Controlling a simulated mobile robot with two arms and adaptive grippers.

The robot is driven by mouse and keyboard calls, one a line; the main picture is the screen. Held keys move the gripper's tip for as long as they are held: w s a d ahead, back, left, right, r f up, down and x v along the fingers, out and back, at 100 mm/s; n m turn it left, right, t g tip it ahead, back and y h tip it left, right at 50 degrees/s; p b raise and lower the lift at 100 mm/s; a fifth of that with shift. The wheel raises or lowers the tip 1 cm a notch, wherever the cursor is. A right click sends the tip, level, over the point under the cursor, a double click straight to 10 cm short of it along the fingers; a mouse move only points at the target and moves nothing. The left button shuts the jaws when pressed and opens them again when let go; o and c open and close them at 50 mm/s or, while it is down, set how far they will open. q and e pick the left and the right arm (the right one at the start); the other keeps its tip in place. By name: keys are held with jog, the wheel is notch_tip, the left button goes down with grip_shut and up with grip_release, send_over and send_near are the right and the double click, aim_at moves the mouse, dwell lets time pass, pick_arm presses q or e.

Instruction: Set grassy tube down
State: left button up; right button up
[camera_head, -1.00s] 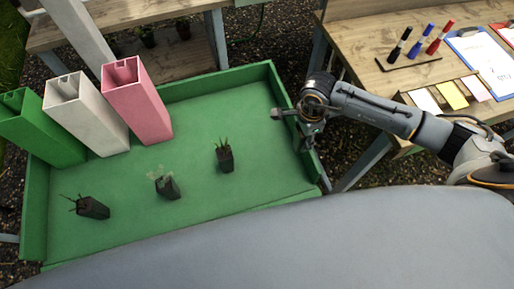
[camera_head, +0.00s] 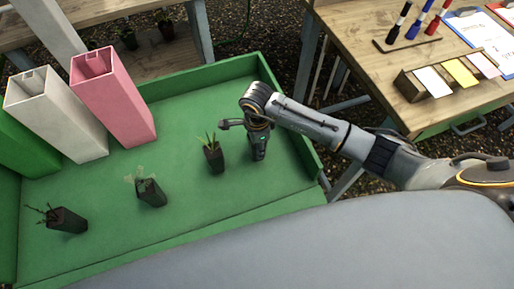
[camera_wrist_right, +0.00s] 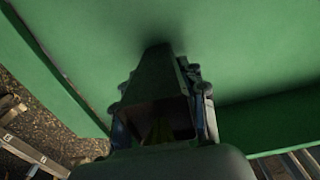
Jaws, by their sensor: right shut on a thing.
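My right gripper (camera_head: 257,138) is low over the green tray (camera_head: 185,205), near its right end. In the right wrist view its fingers lie on both sides of a dark square grassy tube (camera_wrist_right: 158,62), shut on it. Dim yellow-green shows inside the tube's open top; its leaves are mostly hidden. In the head view the held tube is largely covered by the gripper, and I cannot tell whether its base touches the tray. My left gripper is out of view.
A black pot with spiky green leaves (camera_head: 214,158) stands just left of my right gripper. Two more potted plants, one pale-leaved (camera_head: 151,191) and one twiggy (camera_head: 66,220), are further left. Tall pink (camera_head: 115,100), white (camera_head: 60,115) and green (camera_head: 22,140) bins stand behind. The tray's right wall (camera_head: 300,135) is close.

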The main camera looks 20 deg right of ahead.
jog(key=shift+f, duration=0.15)
jog(key=o, duration=1.3)
notch_tip(320, 180, up, 12)
jog(key=shift+r, duration=0.15)
